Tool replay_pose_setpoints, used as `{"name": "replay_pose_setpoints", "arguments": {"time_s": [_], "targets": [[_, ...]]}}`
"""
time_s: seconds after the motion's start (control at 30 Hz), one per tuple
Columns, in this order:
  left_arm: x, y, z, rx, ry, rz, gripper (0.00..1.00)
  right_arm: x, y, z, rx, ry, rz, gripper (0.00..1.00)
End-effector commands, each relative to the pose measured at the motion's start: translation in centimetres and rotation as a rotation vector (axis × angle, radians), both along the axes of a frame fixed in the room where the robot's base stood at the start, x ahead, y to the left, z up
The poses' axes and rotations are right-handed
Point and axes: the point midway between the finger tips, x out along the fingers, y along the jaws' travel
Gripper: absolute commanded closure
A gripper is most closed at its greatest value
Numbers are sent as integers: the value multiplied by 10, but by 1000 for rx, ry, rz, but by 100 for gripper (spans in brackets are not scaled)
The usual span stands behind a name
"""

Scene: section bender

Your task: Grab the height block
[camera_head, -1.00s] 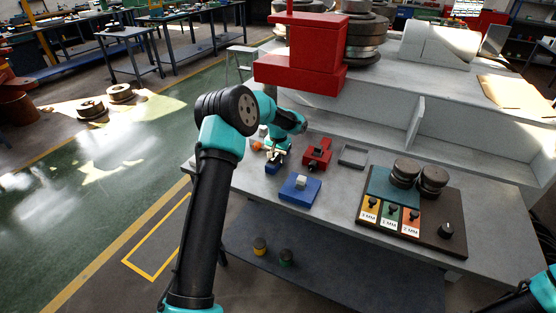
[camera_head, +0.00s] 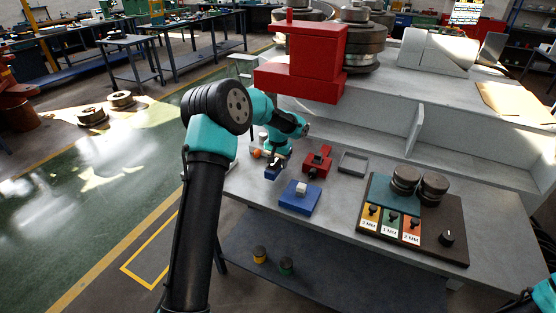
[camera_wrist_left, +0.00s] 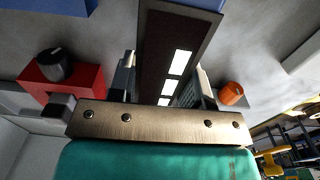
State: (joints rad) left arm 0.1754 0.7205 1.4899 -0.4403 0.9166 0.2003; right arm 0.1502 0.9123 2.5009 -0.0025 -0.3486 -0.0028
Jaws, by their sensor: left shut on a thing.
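My left gripper (camera_head: 273,165) is low over the left part of the workbench, beside the red fixture. In the left wrist view its fingers (camera_wrist_left: 164,92) are on either side of a dark brown block with white marks (camera_wrist_left: 163,45), which I take for the height block. The gripper is shut on it. In the head view a small dark-blue piece (camera_head: 271,174) shows at the fingertips, and the arm and gripper hide most of what is held. I cannot tell whether the block is clear of the bench. My right gripper is out of view.
The red fixture (camera_head: 317,162) and a blue block with a white top (camera_head: 300,197) stand close to the left gripper. An orange knob (camera_wrist_left: 231,93) is near the right finger. A grey frame (camera_head: 352,163) and a dark board (camera_head: 448,218) with labelled pieces lie further right.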

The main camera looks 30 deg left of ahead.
Motion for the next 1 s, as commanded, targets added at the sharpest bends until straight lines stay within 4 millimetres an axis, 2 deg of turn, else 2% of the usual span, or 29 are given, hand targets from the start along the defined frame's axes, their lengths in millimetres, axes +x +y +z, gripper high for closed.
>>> {"name": "replay_pose_setpoints", "arguments": {"time_s": [0.5, 0.73, 1.0], "targets": [[-84, -54, 10, -1, 0, -3, 94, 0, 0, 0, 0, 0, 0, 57], [-103, -66, 12, -1, -2, 0, 94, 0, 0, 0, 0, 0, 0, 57], [-106, -69, 12, -1, -2, 0, 94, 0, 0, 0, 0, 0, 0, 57]]}}
